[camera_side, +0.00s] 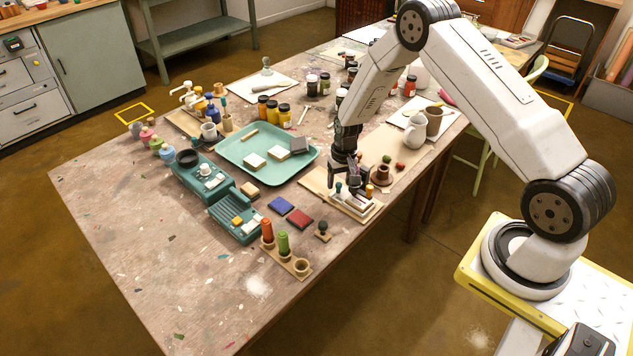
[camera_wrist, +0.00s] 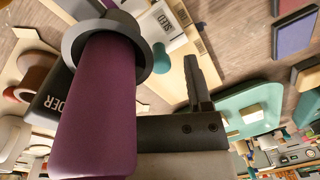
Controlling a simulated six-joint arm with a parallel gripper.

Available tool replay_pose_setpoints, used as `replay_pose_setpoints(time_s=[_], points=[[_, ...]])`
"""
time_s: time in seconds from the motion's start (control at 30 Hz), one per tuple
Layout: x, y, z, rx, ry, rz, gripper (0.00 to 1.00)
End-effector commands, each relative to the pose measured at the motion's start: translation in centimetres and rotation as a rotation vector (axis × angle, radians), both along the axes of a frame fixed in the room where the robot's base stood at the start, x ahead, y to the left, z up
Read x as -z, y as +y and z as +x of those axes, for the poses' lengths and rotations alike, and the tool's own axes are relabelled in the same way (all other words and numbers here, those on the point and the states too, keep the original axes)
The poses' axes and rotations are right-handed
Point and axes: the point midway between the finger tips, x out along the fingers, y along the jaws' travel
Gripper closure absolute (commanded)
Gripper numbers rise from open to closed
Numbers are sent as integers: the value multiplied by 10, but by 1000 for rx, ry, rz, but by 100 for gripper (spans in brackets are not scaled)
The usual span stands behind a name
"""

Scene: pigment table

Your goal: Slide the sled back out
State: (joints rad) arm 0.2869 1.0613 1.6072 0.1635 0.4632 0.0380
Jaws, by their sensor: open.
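In the wrist view a white block labelled SLED (camera_wrist: 165,27) sits in a pale wooden frame at the top. A large purple cylinder (camera_wrist: 103,110) with a dark ring around its far end fills the left middle and hides much of the frame. One dark finger of my gripper (camera_wrist: 203,82) shows right of the purple cylinder; the other finger is not clear. In the side view my open gripper (camera_side: 352,186) is low over a pale wooden stand (camera_side: 362,216) with light blocks. I cannot pick out the sled there.
A teal tray (camera_side: 237,150) with several blocks lies left of my gripper. Blue (camera_side: 281,206) and red (camera_side: 300,219) pads and a small bottle rack (camera_side: 283,262) lie to the front left. A reddish-brown pot (camera_side: 382,174) stands close on the right. The front left table is mostly clear.

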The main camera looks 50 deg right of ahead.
Motion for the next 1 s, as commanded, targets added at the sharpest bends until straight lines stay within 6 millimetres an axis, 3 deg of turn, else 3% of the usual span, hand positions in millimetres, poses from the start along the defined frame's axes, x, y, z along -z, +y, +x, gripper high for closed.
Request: replay_pose_setpoints(time_s=[0.3,0.37,0.5,0.53,1.0], points=[[2,0,0,0,0,0,36],[2,0,0,0,0,0,52],[2,0,0,0,1,0,97],[2,0,0,0,1,0,100],[2,0,0,0,1,0,100]])
